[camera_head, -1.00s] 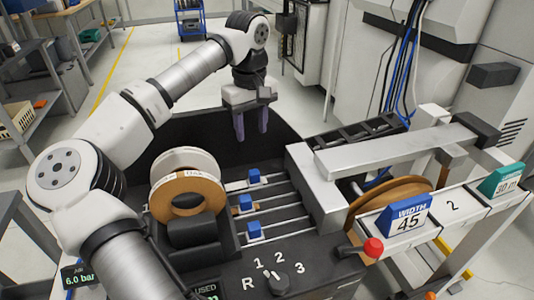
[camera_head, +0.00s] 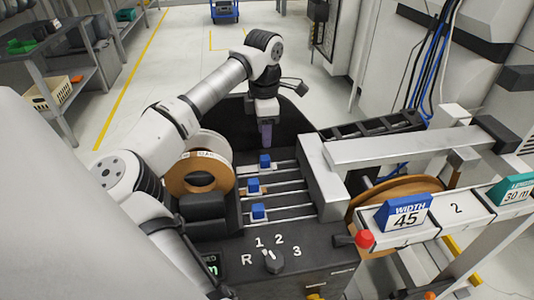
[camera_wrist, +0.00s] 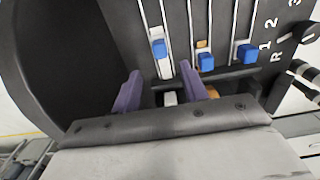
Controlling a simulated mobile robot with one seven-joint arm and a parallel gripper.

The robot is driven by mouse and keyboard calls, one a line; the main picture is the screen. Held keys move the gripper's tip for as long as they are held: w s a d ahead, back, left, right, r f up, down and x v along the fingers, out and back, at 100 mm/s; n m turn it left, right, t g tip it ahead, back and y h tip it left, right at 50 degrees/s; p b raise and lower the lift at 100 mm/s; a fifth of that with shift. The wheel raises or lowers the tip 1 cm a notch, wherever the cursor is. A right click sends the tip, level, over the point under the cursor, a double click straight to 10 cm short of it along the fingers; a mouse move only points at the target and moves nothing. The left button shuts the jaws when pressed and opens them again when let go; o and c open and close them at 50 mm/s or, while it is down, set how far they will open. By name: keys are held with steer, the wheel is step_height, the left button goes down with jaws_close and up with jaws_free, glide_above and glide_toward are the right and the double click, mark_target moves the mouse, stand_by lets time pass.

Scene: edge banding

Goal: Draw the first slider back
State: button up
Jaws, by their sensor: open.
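Three blue slider knobs sit on pale rails in a black panel: the far one (camera_head: 265,160), the middle one (camera_head: 253,186) and the near one (camera_head: 258,211). They also show in the wrist view as the left knob (camera_wrist: 158,48), the middle knob (camera_wrist: 206,62) and the right knob (camera_wrist: 246,53). My gripper (camera_head: 266,142) points down just behind the far knob, its fingers overlapping in the head view. In the wrist view my gripper (camera_wrist: 159,68) has its purple fingers apart and empty, with the left knob's rail between them. I see no contact with the knob.
A roll of brown edge band (camera_head: 192,178) stands left of the rails. A metal block (camera_head: 320,175) and beam (camera_head: 415,147) stand to the right. The dial (camera_head: 272,262) and red-knobbed lever (camera_head: 364,239) are in front. A black curved wall (camera_head: 228,125) rises behind.

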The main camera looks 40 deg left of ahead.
mark_target(264, 157)
step_height(264, 157, down, 8)
steer(key=shift+f+p, duration=0.25)
steer(key=shift+p, duration=0.35)
jaws_close()
